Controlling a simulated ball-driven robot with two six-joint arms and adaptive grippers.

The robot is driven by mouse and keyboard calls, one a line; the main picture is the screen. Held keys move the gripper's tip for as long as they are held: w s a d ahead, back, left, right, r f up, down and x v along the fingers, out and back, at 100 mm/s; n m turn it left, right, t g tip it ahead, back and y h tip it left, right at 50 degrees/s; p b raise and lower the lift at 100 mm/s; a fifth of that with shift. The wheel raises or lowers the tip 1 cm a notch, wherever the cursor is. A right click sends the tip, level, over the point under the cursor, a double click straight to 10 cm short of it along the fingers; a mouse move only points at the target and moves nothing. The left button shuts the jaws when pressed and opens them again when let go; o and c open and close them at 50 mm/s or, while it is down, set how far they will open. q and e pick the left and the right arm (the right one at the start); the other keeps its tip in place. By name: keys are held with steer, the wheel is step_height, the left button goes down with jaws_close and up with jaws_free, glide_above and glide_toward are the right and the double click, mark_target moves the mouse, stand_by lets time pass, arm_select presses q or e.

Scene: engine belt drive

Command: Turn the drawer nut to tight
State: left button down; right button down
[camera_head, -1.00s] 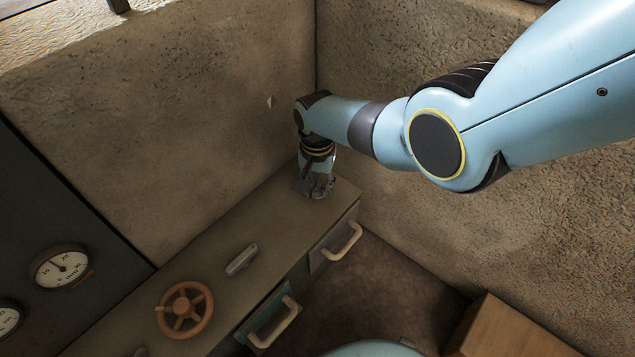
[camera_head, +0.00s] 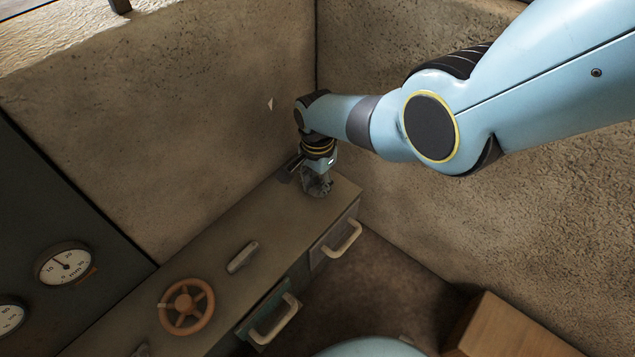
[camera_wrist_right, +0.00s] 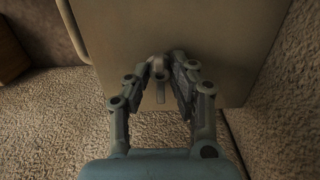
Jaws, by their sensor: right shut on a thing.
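My right gripper (camera_head: 317,186) points down onto the far end of the cabinet top, near the wall corner. In the right wrist view its two fingers (camera_wrist_right: 160,72) close in on a small part, which I take to be the drawer nut (camera_wrist_right: 160,92). Only a short pale stub of it shows between the fingers. The fingers hide the rest, so I cannot tell how far it is turned. In the head view the gripper covers the nut, and a dark bar (camera_head: 290,167) sticks out to its left. My left gripper is not in view.
An orange handwheel (camera_head: 186,307) and a grey lever (camera_head: 242,257) sit on the cabinet top (camera_head: 215,240). Drawer handles (camera_head: 342,240) stick out from its front. Round gauges (camera_head: 65,264) are on the dark panel at left. A wooden box (camera_head: 515,330) stands at bottom right.

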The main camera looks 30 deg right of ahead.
mark_target(318, 188)
steer(key=c, duration=1.1)
jaws_free()
steer(key=shift+c, duration=0.2)
steer(key=shift+r, duration=0.1)
step_height(318, 188, up, 12)
steer(key=shift+f, duration=0.2)
